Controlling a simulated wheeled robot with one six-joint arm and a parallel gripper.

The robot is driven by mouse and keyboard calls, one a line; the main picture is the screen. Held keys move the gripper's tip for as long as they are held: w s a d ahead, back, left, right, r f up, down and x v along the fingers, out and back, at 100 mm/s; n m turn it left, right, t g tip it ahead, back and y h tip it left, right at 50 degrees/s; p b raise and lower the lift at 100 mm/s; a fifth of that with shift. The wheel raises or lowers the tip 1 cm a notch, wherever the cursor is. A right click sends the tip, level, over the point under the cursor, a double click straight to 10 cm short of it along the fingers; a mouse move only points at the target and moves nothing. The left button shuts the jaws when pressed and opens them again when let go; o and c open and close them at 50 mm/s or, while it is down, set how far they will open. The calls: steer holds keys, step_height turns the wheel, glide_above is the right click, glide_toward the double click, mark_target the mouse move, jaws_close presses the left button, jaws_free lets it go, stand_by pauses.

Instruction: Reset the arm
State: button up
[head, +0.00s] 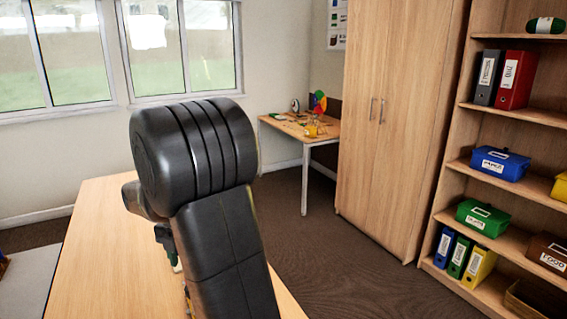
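My arm fills the middle of the head view as thick black links, rising over a wooden table (105,250). My gripper is not visible; the arm links hide whatever lies behind them. A small green thing shows partly at the left edge of the arm, over the table, too covered to name.
A tall wooden cupboard (395,120) stands shut at the back right. A shelf unit at the right holds binders, a blue box (500,164) and a green box (483,218). A small desk (328,128) with colourful items stands at the back. Brown carpet between is clear.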

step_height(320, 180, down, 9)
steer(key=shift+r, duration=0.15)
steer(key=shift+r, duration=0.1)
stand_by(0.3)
